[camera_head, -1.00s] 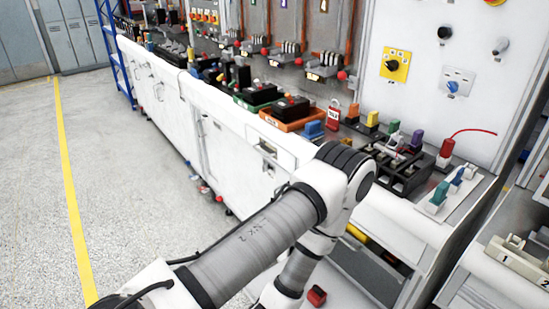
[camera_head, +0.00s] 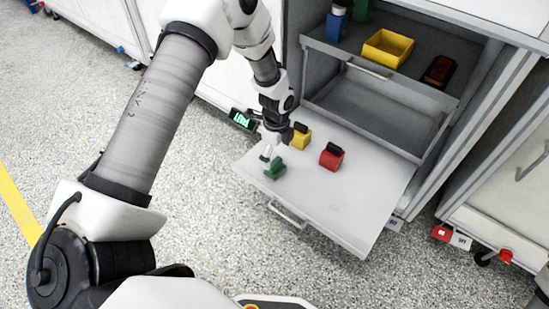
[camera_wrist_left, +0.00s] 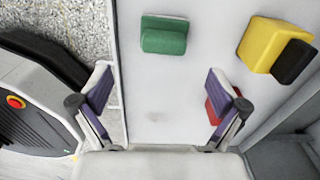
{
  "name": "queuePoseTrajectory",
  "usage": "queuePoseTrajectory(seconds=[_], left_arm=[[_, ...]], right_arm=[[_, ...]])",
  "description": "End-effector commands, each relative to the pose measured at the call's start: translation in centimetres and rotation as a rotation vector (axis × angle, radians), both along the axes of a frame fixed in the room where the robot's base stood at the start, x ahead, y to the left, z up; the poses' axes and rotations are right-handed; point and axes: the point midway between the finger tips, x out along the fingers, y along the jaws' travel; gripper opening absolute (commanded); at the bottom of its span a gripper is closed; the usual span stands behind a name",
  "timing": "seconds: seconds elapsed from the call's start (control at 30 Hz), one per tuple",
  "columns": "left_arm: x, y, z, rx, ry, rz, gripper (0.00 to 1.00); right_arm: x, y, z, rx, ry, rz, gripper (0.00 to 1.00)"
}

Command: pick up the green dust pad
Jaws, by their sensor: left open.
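The green dust pad (camera_head: 275,169) lies on the pale fold-down shelf (camera_head: 340,205), near its left corner. It also shows whole in the left wrist view (camera_wrist_left: 164,36), at the top middle, beyond the fingertips. My left gripper (camera_head: 268,152) is just above the shelf beside the green pad, pointing down. In the left wrist view my left gripper (camera_wrist_left: 160,88) has its two fingers wide apart with nothing between them. No contact with the pad shows. My right gripper is out of view.
A yellow block (camera_head: 302,136) with a black part and a red block (camera_head: 332,156) stand on the same shelf. In the left wrist view the red block (camera_wrist_left: 216,112) is partly behind a finger. A yellow bin (camera_head: 388,48) stands inside the cabinet. The shelf's front right is clear.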

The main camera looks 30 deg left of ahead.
Motion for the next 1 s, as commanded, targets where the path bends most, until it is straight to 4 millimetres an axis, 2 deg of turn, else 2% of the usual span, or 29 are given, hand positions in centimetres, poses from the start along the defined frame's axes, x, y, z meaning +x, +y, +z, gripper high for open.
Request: queuePoseTrajectory(seconds=[0.03,0.13,0.33,0.5,0.57,0.8,0.87,0.9,1.0], left_arm=[[0.6,0.4,-0.9,0.005,-0.003,-0.033,0.98],[0.9,0.7,-1.4,0.01,0.002,-0.07,0.98],[0.8,0.8,-3.7,0.01,0.002,-0.071,0.98],[0.5,1.0,-7.1,0.01,0.004,-0.07,0.98],[0.5,1.0,-7.9,0.01,0.004,-0.07,0.98],[0.5,1.0,-7.9,0.01,0.002,-0.069,0.98],[0.5,1.0,-7.9,0.009,0.002,-0.069,0.8],[0.5,1.0,-7.9,0.009,0.002,-0.069,0.66],[0.5,1.0,-7.9,0.009,0.002,-0.069,0.32]], right_arm=[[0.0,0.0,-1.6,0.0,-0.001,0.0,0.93],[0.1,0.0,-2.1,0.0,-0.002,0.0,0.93],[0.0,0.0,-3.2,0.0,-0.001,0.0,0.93],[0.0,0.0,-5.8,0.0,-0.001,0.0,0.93],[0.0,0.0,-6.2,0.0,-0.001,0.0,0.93],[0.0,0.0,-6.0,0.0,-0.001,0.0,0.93],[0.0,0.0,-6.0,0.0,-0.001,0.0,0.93],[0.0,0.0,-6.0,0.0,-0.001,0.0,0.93],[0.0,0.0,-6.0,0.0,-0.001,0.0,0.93]])
